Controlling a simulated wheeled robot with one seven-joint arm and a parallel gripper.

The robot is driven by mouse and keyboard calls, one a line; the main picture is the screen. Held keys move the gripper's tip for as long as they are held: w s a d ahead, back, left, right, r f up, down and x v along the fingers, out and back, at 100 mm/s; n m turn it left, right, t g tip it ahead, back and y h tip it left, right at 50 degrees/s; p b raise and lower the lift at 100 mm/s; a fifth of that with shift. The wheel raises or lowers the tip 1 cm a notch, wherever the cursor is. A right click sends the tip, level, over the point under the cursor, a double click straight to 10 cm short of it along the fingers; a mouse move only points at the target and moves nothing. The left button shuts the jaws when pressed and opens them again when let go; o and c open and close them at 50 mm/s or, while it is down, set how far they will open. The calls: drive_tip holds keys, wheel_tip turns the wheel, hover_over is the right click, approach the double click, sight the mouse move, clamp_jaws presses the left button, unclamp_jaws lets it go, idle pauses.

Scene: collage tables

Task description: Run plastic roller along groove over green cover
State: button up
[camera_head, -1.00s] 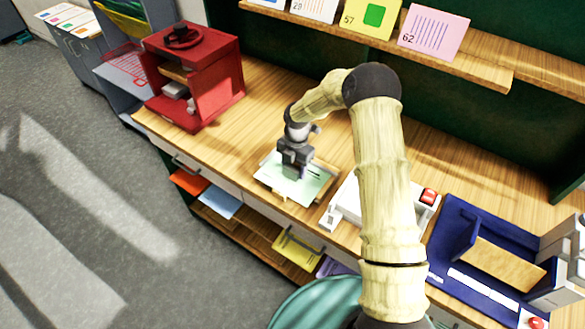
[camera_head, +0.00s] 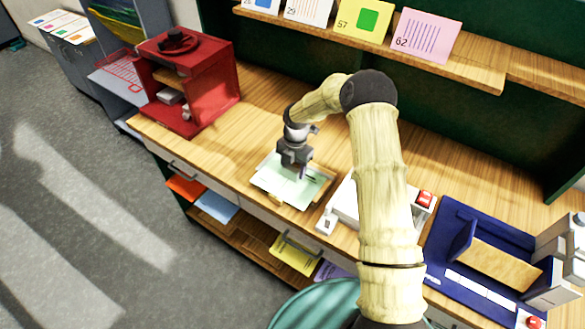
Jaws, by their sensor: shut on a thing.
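The green cover (camera_head: 274,182) lies flat on a pale tray (camera_head: 256,186) at the front of the wooden table. My gripper (camera_head: 300,173) points down over the right part of the cover. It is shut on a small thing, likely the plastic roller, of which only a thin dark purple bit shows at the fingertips. The gripper hides most of it. I cannot tell whether it touches the cover. The groove is too small to make out clearly.
A red press-like cabinet (camera_head: 205,92) stands to the left. A white device with a red button (camera_head: 425,198) is right of the tray, partly behind my arm. Numbered cards (camera_head: 365,20) stand on the shelf behind.

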drive_tip(key=shift+w+d, duration=0.6)
drive_tip(key=shift+w, duration=0.2)
drive_tip(key=shift+r, duration=0.1)
drive_tip(key=shift+r+p, duration=0.6)
drive_tip(key=shift+r, duration=0.1)
drive_tip(key=shift+r+p, duration=1.75)
drive_tip(key=shift+r, duration=1.05)
